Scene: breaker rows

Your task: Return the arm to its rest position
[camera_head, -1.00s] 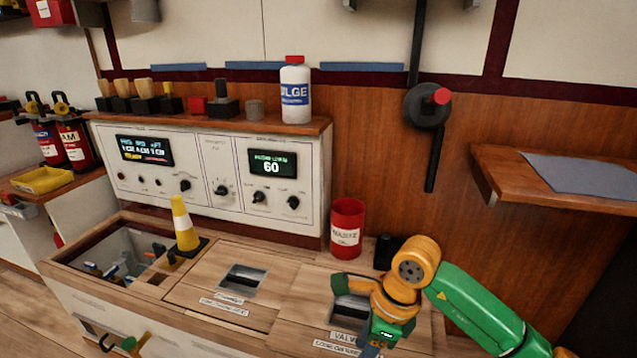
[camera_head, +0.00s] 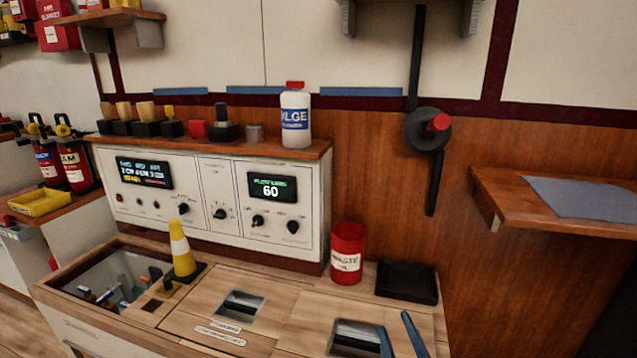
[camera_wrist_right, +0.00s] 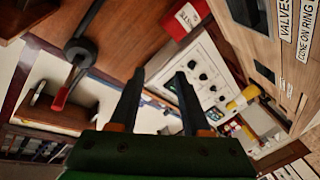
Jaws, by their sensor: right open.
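My right gripper (camera_head: 400,337) shows at the bottom edge of the head view, only its two dark blue-grey fingers in sight, over the front right of the wooden counter. The fingers are apart with nothing between them. In the right wrist view the gripper (camera_wrist_right: 157,100) also has its two dark fingers spread and empty, with the white control panel (camera_wrist_right: 205,70) beyond them. The rest of my right arm is out of the head view. My left gripper is not in view.
The counter holds a yellow cone (camera_head: 181,250), a red waste can (camera_head: 347,253) and a black tray (camera_head: 406,282). An open bin (camera_head: 75,270) is at left. A bottle (camera_head: 295,115) stands on the panel top. A wooden shelf (camera_head: 490,200) juts out at right.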

